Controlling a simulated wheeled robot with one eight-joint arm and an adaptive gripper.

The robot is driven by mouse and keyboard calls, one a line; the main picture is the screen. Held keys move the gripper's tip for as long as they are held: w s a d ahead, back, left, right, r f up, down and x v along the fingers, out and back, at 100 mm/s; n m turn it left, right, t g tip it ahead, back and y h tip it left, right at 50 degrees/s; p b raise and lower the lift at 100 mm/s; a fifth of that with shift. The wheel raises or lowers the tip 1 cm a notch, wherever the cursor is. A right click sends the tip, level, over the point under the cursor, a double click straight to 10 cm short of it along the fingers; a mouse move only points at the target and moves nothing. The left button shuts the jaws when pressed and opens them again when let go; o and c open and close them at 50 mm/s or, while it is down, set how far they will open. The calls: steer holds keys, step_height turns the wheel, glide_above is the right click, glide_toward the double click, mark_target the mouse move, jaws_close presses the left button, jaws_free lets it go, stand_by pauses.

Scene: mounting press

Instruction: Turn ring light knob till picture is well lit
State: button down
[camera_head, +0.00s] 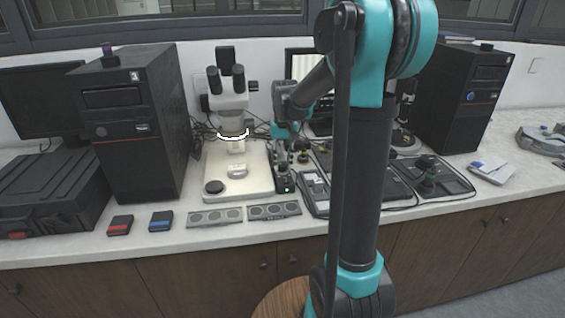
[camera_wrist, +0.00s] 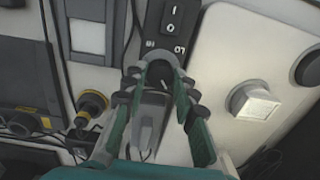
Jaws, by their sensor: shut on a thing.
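The ring light (camera_head: 233,133) glows white under the microscope head (camera_head: 228,97). Its black control box (camera_head: 286,183) stands at the right edge of the microscope's white base, with a small green light on its front. In the wrist view the box (camera_wrist: 172,22) shows an I/O rocker switch and HI and LO marks. My gripper (camera_wrist: 160,66) points down at the box, its fingertips closed around the knob (camera_wrist: 158,73), which they mostly hide. A screen (camera_head: 304,66) behind my arm shows a pale, bright picture, partly hidden.
Dark trays (camera_head: 312,178) and tools crowd the right. Two grey holders (camera_head: 215,217) lie in front. A black computer tower (camera_head: 135,130) stands left.

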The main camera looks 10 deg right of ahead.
mark_target(284, 165)
steer(key=shift+m, duration=0.6)
steer(key=c, duration=1.2)
jaws_free()
step_height(284, 165, up, 12)
steer(key=shift+d, duration=0.2)
stand_by(0.3)
